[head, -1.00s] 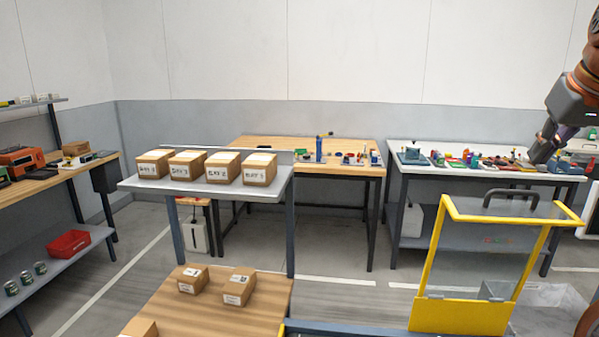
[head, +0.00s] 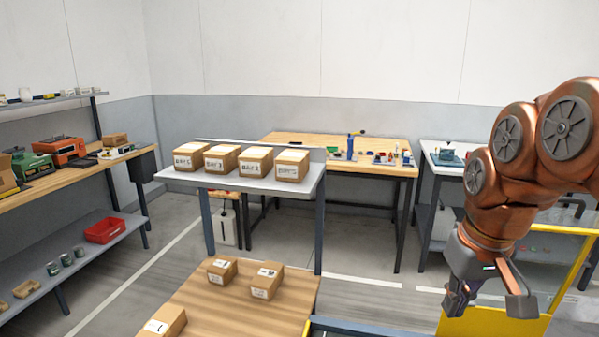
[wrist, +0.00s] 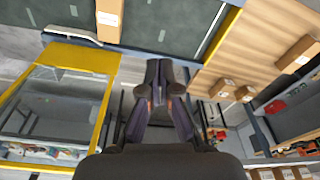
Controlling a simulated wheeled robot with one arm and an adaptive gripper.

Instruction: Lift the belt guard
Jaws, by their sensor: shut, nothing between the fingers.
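The belt guard (head: 497,322) is a yellow frame around a clear panel, at the lower right of the head view. My arm and gripper hide much of it there. In the wrist view the guard (wrist: 62,56) fills the left side, with its clear panel showing the floor and a bench through it. Its black handle is only partly seen behind my arm in the head view. My gripper (head: 457,298) hangs in front of the guard in the head view. In the wrist view my gripper (wrist: 166,74) is shut and empty, to the right of the guard and apart from it.
A dark belt (wrist: 150,22) with a carton (wrist: 109,14) lies at the top of the wrist view. A wooden table (head: 240,308) with cartons stands left of the guard. A grey shelf table (head: 308,182) holds a row of boxes. Benches line the walls.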

